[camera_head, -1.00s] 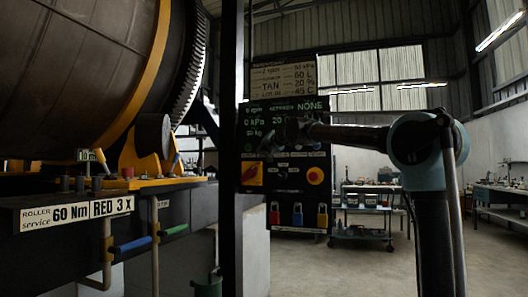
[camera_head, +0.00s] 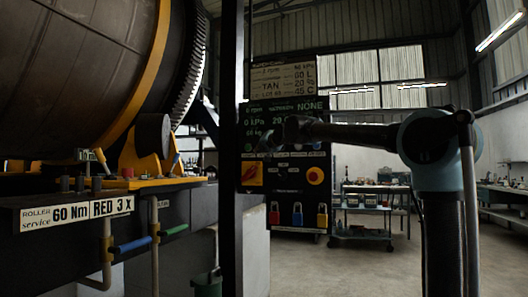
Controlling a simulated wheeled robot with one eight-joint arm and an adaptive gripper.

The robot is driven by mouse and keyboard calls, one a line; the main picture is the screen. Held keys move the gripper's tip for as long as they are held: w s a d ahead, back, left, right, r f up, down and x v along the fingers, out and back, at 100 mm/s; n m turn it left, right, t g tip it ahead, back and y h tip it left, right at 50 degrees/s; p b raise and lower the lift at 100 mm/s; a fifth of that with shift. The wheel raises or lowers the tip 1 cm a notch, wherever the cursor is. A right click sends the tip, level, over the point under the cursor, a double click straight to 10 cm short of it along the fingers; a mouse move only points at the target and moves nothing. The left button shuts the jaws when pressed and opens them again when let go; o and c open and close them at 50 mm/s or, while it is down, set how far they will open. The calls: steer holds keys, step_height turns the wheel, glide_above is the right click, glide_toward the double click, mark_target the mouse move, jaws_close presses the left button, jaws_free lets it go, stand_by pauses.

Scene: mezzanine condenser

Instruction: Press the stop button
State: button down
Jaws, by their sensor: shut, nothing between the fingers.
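My gripper (camera_head: 264,143) is dark and small in front of the panel's upper half, left of the button and higher in the picture. It is shut with nothing in it. It looks apart from the button, and its distance to the panel is hard to judge. It hides part of the panel's display.
A yellow-backed red switch (camera_head: 251,174) is at the panel's left. Red, blue and yellow padlocks (camera_head: 297,214) hang below. A dark post (camera_head: 232,150) stands left of the panel, beside the big drum (camera_head: 75,70). A cart (camera_head: 369,212) stands behind at right. Floor at right looks clear.

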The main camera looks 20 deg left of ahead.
steer(key=shift+s+a, duration=0.1)
steer(key=shift+s, duration=1.6)
steer(key=s+d+f+g+h, duration=0.1)
steer(key=s+d+f+h, duration=0.2)
steer(key=d+f, duration=0.75)
steer(key=s+d+f+g+h, duration=0.15)
steer(key=s+d+f, duration=0.25)
steer(key=d+f, duration=0.65)
steer(key=s+d+f+g+h, duration=0.1)
steer(key=s+d+f+h, duration=0.45)
steer(key=d, duration=0.85)
steer(key=s+d+f+g, duration=0.2)
steer(key=s+d+f, duration=0.3)
steer(key=s+f, duration=0.4)
steer(key=s+d+f+g, duration=0.2)
steer(key=s+d+f, duration=0.4)
steer(key=s+f, duration=0.3)
steer(key=s+d+f+g, duration=0.2)
steer(key=s+d+f, duration=0.3)
steer(key=s+f, duration=0.4)
step_height(320, 180, down, 6)
steer(key=shift+s+d+r+m+g+h, duration=0.1)
steer(key=shift+s+d+m+g+h, duration=0.05)
steer(key=shift+d+m+g+h, duration=0.2)
steer(key=shift+w+f, duration=0.2)
steer(key=shift+w, duration=0.3)
